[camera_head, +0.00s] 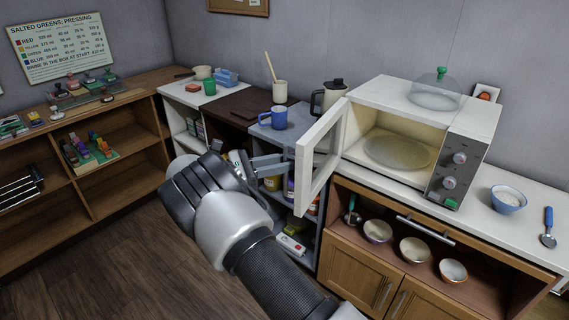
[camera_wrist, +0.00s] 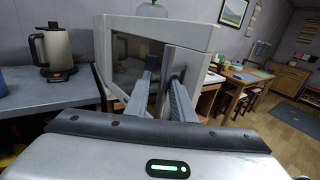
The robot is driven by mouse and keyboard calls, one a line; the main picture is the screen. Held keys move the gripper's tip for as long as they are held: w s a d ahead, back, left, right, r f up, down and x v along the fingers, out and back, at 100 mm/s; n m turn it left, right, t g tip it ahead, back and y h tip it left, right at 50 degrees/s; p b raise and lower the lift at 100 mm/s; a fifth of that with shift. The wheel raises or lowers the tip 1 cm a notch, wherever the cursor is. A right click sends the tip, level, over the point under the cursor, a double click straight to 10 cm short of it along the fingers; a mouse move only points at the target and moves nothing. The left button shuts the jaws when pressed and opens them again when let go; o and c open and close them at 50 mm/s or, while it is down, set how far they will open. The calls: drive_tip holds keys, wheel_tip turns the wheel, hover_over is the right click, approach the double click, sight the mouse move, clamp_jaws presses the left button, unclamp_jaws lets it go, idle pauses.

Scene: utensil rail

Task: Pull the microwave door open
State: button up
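The white microwave (camera_head: 470,125) stands on the counter at the right in the head view. Its door (camera_head: 322,150) is swung wide open towards me, and the lit cavity with its round plate (camera_head: 397,152) shows. My gripper (camera_head: 285,165) is at the outer face of the door. In the wrist view the door (camera_wrist: 205,38) fills the middle, with its dark window (camera_wrist: 133,60). My gripper (camera_wrist: 163,85) has its two fingers partly apart on either side of the upright door handle (camera_wrist: 166,90), and appears shut on it. The exact contact is partly hidden.
A glass dome (camera_head: 436,92) sits on the microwave. A blue bowl (camera_head: 508,199) and a blue-handled spoon (camera_head: 548,228) lie to its right. A kettle (camera_head: 328,97) and a blue mug (camera_head: 274,117) stand left of the door. Several bowls sit on the shelf below. The floor at left is clear.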

drive_tip(key=shift+a, duration=0.15)
drive_tip(key=b+v, duration=0.2)
drive_tip(key=v, duration=1.5)
drive_tip(key=shift+s+a, duration=0.1)
drive_tip(key=shift+a, duration=0.15)
